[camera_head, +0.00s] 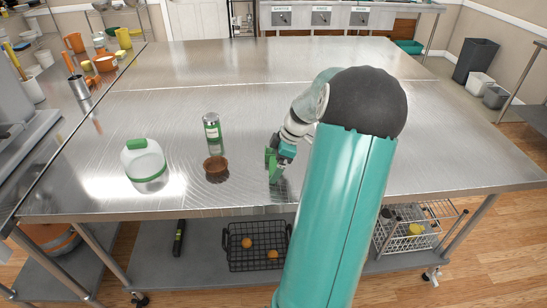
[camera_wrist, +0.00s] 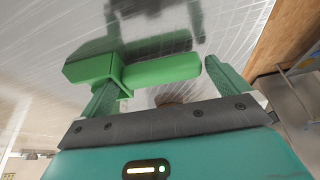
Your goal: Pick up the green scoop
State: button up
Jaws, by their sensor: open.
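The green scoop (camera_wrist: 162,70) shows in the wrist view with a boxy end at left and a rounded handle reaching right, between the fingers of my gripper (camera_wrist: 160,78). The boxy end overlaps the left finger, and the handle stops just short of the right finger. I cannot tell whether either finger touches it. In the head view, the scoop (camera_head: 271,163) is a small green shape on the steel table (camera_head: 330,180), right at my gripper (camera_head: 279,156). My gripper is open and low over the table. My arm hides part of the surroundings.
Cups and utensils crowd the left counter (camera_head: 70,130). The table behind my gripper is clear. A black basket (camera_head: 257,262) is below.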

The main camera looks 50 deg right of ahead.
jog(key=shift+f, duration=0.1)
jog(key=shift+c, duration=0.4)
jog(key=c, duration=0.7)
jog(key=shift+r, duration=0.7)
jog(key=s+a+r, duration=0.1)
jog(key=r, duration=0.1)
jog(key=s+a+r, duration=0.1)
jog(key=r, duration=0.2)
jog(key=s+a+r, duration=0.1)
jog(key=r, duration=0.1)
jog(key=shift+a+r, duration=0.3)
jog(key=shift+a, duration=0.05)
jog(key=s+a+r, duration=0.1)
jog(key=s+a, duration=0.1)
jog(key=s+a+r, duration=0.1)
jog(key=s+a, duration=0.1)
jog(key=s+a+r, duration=0.2)
jog(key=a, duration=0.1)
